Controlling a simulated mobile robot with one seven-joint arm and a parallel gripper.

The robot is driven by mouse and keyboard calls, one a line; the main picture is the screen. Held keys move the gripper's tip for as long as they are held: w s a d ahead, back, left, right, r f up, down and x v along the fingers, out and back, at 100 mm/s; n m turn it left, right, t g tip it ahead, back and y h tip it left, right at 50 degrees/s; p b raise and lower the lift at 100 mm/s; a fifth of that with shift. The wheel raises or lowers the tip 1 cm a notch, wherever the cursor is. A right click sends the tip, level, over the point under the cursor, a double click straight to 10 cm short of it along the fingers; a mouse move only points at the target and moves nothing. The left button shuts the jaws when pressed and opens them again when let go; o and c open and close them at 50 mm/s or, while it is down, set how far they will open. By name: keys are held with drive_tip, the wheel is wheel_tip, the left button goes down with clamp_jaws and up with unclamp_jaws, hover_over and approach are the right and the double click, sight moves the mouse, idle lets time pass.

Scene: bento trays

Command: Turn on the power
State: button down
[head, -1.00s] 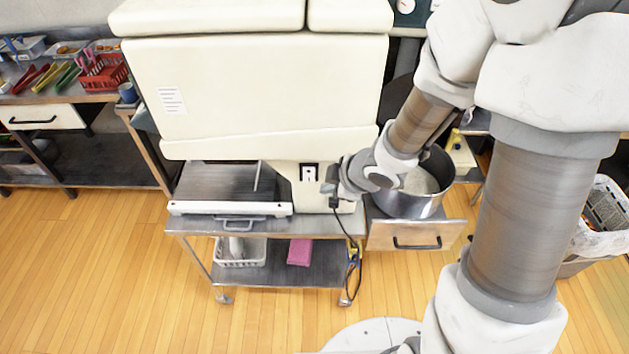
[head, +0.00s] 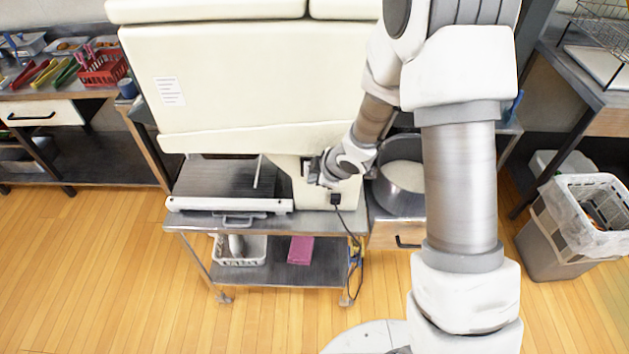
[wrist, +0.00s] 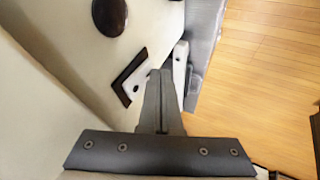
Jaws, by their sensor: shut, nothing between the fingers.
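A large cream machine (head: 225,85) stands on a steel cart. Its small switch panel (head: 305,168), a white plate with a dark border, sits low on the machine's right front and is partly hidden by my gripper (head: 314,174). In the wrist view the panel (wrist: 132,80) shows its dark edge and white face just left of the fingertips. My gripper (wrist: 160,73) is shut and empty, its fingers pointing along the machine's front. The fingertips are very close to the panel; I cannot tell whether they touch it. The switch's position is not clear.
A dark round knob (wrist: 110,15) is on the machine beyond the panel. A black cord (head: 345,225) hangs below my gripper. A large metal pot (head: 400,185) stands right of the machine. The cart (head: 330,222) has a lower shelf. Wooden floor in front is clear.

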drive_tip(key=shift+w, duration=0.15)
drive_tip(key=shift+w+f, duration=0.15)
idle(0.4)
drive_tip(key=shift+r, duration=0.2)
